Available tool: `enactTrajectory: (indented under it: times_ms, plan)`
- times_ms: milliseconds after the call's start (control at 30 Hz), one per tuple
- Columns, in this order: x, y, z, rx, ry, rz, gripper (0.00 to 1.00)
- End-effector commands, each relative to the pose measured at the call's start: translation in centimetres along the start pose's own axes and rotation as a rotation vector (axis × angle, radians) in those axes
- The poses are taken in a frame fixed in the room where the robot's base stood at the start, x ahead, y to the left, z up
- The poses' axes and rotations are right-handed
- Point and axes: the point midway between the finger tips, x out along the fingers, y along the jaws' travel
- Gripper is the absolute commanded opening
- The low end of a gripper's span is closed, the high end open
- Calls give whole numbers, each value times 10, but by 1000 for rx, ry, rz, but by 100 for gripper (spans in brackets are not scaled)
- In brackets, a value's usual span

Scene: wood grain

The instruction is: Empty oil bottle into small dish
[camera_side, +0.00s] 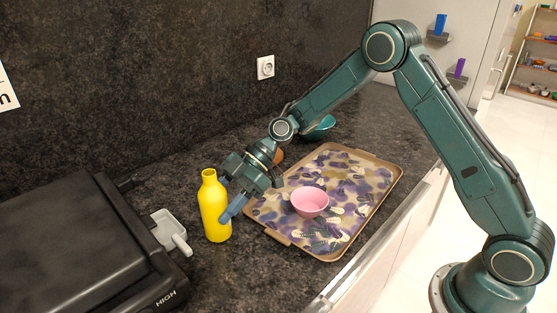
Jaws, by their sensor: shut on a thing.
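The yellow oil bottle (213,200) stands upright on the dark counter, left of the patterned tray. My gripper (226,205) reaches it from the right and is shut on its body; a blue finger shows along the bottle's right side, and the far finger is mostly hidden. A small pink dish (310,203) sits on the tray (334,254), to the right of my gripper. The dish looks empty from here.
A black grill (80,250) fills the lower left. A small grey-white pan with a handle (170,230) lies between it and the bottle. A teal bowl (321,127) and a partly hidden brown thing (279,156) are behind the tray. The counter edge is at right.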

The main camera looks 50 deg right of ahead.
Motion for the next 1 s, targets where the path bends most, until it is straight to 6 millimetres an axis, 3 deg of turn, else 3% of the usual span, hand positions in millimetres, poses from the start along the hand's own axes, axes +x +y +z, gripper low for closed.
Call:
enactTrajectory:
  times_ms: [1000]
  plan:
    - [-11,0,-17,-1,1,0,0]
